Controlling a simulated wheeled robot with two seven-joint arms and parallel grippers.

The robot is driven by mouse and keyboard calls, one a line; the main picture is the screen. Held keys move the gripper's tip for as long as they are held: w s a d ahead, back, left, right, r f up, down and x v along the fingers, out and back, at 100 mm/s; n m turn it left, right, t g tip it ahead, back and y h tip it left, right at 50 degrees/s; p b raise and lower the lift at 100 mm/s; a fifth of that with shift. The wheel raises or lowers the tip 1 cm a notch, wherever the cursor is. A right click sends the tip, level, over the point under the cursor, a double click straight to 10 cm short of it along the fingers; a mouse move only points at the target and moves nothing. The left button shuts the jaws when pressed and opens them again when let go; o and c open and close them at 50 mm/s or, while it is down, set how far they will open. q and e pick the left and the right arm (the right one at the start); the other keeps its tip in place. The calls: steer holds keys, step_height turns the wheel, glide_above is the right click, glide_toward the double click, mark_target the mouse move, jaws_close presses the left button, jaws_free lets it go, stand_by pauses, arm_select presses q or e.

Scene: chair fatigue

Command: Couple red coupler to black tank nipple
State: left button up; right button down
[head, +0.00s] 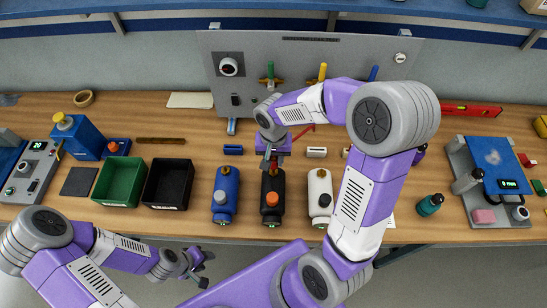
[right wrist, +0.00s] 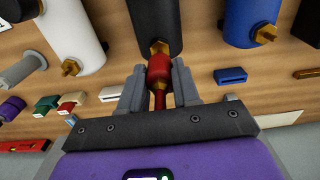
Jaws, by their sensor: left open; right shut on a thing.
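The black tank (head: 272,208) lies on the bench between a blue and a white tank; its body fills the top middle of the right wrist view (right wrist: 155,18). Its brass nipple (right wrist: 159,47) points toward my right gripper (right wrist: 159,78). That gripper is shut on the red coupler (right wrist: 159,68), with a grey finger on each side. The coupler is in line with the nipple and meets its end; I cannot tell whether it is locked on. In the head view my right gripper (head: 269,160) is at the tank's far end. My left gripper (head: 197,270) is open and empty before the bench's front edge.
The blue tank (head: 225,193) and white tank (head: 319,196) flank the black one closely. A blue block (head: 233,149) and a white block (head: 316,152) lie behind. Green (head: 120,182) and black (head: 168,184) bins stand left. A panel with valves (head: 300,55) stands at the back.

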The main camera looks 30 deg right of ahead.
mark_target(273, 164)
steer(key=shift+f+b, duration=1.45)
steer(key=shift+f, duration=0.1)
steer(key=c, duration=0.7)
jaws_free()
steer(key=shift+r, duration=0.1)
steer(key=shift+c, duration=0.2)
steer(key=shift+r, duration=0.1)
step_height(273, 164, up, 7)
steer(key=shift+r+p, duration=0.2)
steer(key=shift+p, duration=0.25)
